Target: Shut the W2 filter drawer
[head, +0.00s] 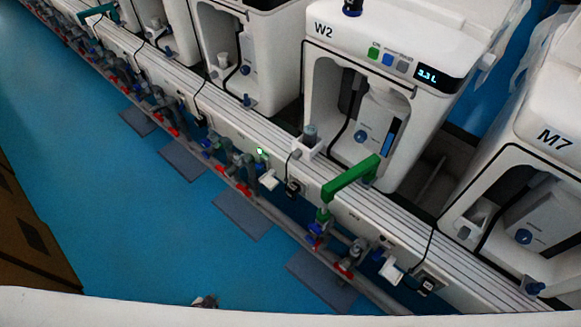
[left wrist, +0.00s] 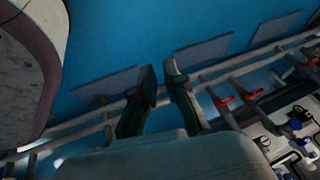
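The W2 machine (head: 325,50) is a white unit with an open recess in its front. A small white drawer (head: 308,149) with a grey cylinder (head: 310,133) standing in it juts out in front of the recess's lower left, over the ribbed rail; I take it as the W2 filter drawer. My left gripper (head: 205,301) shows only as a small dark tip at the bottom of the head view, far from the drawer. In the left wrist view its two dark fingers (left wrist: 163,88) are apart with nothing between them. My right gripper is not in view.
The M7 machine (head: 545,120) stands at the right, and other white units line up to the left. A green lever (head: 350,178) sticks up over the rail. Pipes with red and blue valves (head: 240,170) run along the front. The blue floor (head: 130,200) is largely clear.

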